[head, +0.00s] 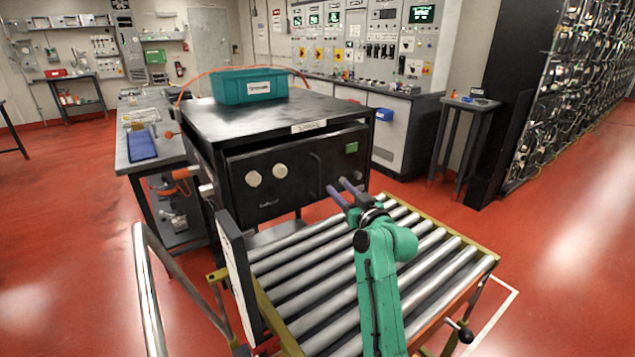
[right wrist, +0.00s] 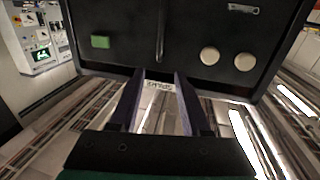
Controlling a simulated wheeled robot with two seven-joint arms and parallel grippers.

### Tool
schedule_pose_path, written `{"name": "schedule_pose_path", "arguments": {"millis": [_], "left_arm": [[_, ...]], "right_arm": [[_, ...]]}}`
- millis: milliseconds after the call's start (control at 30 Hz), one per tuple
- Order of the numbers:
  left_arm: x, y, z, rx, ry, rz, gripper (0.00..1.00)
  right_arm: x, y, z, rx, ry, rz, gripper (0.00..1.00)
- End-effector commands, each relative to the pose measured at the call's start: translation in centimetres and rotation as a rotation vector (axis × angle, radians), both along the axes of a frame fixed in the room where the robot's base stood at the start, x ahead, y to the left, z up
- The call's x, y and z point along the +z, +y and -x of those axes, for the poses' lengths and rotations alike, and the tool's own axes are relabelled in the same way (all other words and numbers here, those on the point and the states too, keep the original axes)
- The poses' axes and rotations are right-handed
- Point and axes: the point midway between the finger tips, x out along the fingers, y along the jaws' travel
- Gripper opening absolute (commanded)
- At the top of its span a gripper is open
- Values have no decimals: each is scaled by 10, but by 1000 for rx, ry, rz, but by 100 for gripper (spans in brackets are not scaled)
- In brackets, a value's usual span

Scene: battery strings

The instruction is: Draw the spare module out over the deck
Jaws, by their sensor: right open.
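The spare module (head: 292,175) is a black box with two pale round knobs, a green patch and a thin upright handle (head: 317,165) on its front. It sits in the black stand under a "SPARE" label (head: 308,126). The roller deck (head: 330,290) lies in front of it. My right gripper (head: 342,189) is open and empty above the deck's far part, facing the module's front. In the right wrist view the module face (right wrist: 190,45) fills the top, with the handle in line with the gap between the fingers (right wrist: 160,78); I see no contact. My left gripper is not in view.
A teal bin (head: 250,86) stands on the black stand's top (head: 200,120). A workbench (head: 150,160) with a blue tray is at left. A small side table (head: 468,103) stands right. The rollers are bare.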

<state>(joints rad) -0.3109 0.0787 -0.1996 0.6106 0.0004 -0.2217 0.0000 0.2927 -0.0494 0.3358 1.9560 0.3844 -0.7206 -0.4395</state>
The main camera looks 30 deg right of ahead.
Motion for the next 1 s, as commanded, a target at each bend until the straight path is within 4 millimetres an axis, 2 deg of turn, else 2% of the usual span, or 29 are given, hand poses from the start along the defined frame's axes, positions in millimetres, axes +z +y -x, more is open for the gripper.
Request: {"name": "schedule_pose_path", "arguments": {"millis": [33, 133, 233, 500, 700, 833, 1000], "left_arm": [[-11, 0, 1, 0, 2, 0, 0], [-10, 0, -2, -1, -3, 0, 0], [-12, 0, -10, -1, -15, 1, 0], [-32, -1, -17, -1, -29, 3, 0], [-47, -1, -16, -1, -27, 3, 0], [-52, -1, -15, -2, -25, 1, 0], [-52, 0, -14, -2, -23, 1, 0]], "right_arm": [[-10, 0, 0, 0, 0, 0, 47], [-9, 0, -5, 0, -1, 0, 47], [-8, -1, -19, 0, -2, -1, 47], [-9, -5, -87, 1, -3, 0, 47], [-9, -8, -127, 0, -2, -1, 47], [-8, -9, -141, -1, -2, 1, 47], [-7, -8, -146, 0, 1, 0, 47]]}}
